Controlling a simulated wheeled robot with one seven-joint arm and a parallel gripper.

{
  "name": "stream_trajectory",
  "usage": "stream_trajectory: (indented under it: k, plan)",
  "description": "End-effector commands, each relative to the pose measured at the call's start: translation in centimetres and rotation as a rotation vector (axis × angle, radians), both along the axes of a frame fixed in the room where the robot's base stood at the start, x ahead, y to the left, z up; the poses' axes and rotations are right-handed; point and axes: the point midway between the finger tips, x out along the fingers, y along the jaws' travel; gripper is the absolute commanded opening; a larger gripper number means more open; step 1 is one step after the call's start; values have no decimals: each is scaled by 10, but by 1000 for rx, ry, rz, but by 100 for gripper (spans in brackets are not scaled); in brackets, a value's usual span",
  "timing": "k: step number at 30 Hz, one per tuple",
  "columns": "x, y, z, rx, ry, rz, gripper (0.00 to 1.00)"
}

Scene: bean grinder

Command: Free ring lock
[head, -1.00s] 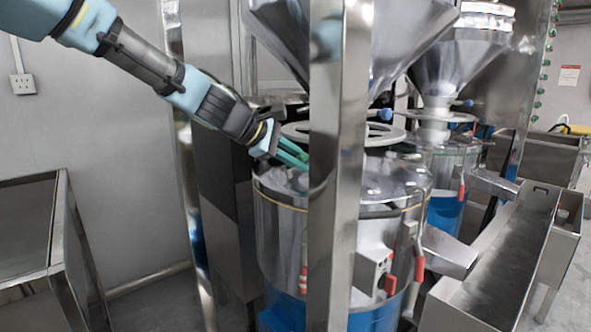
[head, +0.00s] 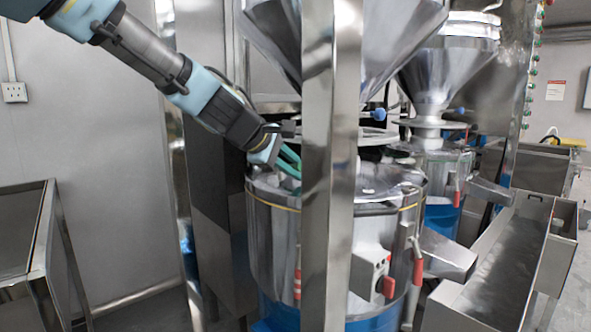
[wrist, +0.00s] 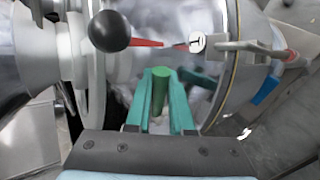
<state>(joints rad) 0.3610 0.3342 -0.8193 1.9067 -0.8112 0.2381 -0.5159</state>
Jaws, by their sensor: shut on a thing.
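The near grinder (head: 272,235) is a metal drum with a blue base, standing behind a steel post. My gripper (head: 290,162) is at the top left of this drum, just below the hopper, with its tips partly hidden by the post. In the wrist view, its two teal fingers (wrist: 166,98) are closed around a green cylindrical handle (wrist: 160,88). A pale ring-like wheel (wrist: 94,70) lies to the left of the fingers, and it shows at the grinder's top in the head view. I cannot make out the ring lock itself.
The steel post (head: 331,200) stands in front of the near grinder. Hoppers (head: 392,45) hang above. A second grinder (head: 440,165) is behind to the right. A metal trough (head: 505,265) is at right. A black ball knob (wrist: 110,31) is close to the fingers.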

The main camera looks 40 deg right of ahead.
Motion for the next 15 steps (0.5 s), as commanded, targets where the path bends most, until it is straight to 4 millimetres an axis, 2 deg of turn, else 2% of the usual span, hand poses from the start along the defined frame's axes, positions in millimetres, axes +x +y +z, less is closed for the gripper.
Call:
stream_trajectory:
  k: [3, 4, 7, 15]
  plan:
    - [1, 1, -1, 1, 0, 2, 0]
    - [1, 1, -1, 1, 0, 2, 22]
    - [1, 0, 0, 0, 0, 1, 33]
    - [0, 0, 0, 0, 1, 1, 33]
